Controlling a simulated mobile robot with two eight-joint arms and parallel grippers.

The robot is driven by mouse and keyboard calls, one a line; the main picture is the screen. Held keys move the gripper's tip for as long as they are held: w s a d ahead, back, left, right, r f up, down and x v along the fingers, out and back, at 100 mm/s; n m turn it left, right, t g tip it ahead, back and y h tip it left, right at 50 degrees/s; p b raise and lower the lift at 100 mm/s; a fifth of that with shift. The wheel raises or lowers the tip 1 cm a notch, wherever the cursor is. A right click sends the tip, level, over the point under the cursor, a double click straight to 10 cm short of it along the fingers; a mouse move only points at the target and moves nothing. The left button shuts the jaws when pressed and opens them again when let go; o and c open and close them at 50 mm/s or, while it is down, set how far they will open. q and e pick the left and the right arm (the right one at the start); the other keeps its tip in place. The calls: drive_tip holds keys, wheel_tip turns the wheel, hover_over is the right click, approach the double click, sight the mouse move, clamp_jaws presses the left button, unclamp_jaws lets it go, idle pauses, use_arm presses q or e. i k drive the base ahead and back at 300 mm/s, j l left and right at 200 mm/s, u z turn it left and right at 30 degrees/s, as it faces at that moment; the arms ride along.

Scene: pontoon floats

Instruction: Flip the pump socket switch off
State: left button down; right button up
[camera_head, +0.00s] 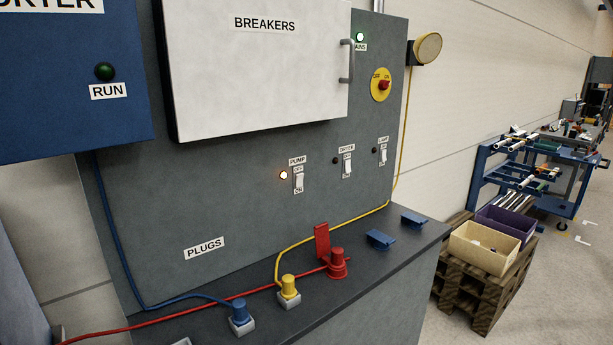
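The pump switch (299,181) is a small white switch on the grey panel, under a PUMP label (297,160). It has OFF marked above it and ON below it. The indicator (283,175) to its left glows orange. The tilt of the switch is too small to tell. Neither of my grippers is in view.
The dryer switch (347,166) and another white switch (383,156) sit to the right, their lamps dark. The white BREAKERS door (258,75) is above. Blue, yellow and red plugs (337,263) stand on the ledge below, with cables running from them. A red-and-yellow knob (383,85) is upper right.

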sight(299, 178)
drive_tip(key=i+l+u, duration=0.15)
drive_tip(key=i+l, duration=0.6)
